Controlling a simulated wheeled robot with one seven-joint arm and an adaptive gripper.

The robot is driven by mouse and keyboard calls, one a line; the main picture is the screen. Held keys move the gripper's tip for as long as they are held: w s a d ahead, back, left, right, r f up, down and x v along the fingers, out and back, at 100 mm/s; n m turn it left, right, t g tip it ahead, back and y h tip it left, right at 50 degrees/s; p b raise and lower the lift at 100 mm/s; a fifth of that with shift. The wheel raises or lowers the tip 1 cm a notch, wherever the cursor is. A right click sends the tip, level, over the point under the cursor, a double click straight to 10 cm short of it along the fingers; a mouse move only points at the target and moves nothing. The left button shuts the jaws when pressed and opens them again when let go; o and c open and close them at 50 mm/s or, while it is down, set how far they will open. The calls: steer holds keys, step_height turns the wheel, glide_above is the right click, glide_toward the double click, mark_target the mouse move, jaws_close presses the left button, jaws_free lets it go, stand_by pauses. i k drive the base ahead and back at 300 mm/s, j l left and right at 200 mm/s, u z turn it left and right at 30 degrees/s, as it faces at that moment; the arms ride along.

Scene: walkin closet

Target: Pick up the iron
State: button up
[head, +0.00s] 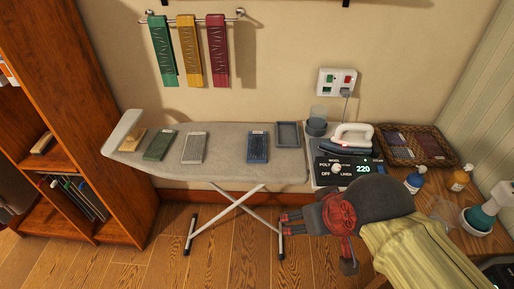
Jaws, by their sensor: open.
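The iron (352,136), with a white handle and a bluish lower body, rests on top of its dark station at the right end of the ironing board. My gripper (284,222) is open and empty, pointing left in front of the board's right end. It is nearer to me than the iron and to the left of it. My arm's dark link covers the area just in front of the station.
The grey ironing board (225,142) carries several flat cloth-like items and a small grey tray (289,134). A wicker basket (430,147), bottles (415,180) and a cup (317,121) crowd round the iron. A wall socket (337,82) is behind it. A wooden shelf (105,150) stands left.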

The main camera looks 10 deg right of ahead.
mark_target(349, 145)
steer(key=i+z, duration=0.2)
steer(key=i, duration=0.4)
steer(key=i+j+z, duration=0.15)
steer(key=i, duration=0.45)
steer(key=z, duration=2.6)
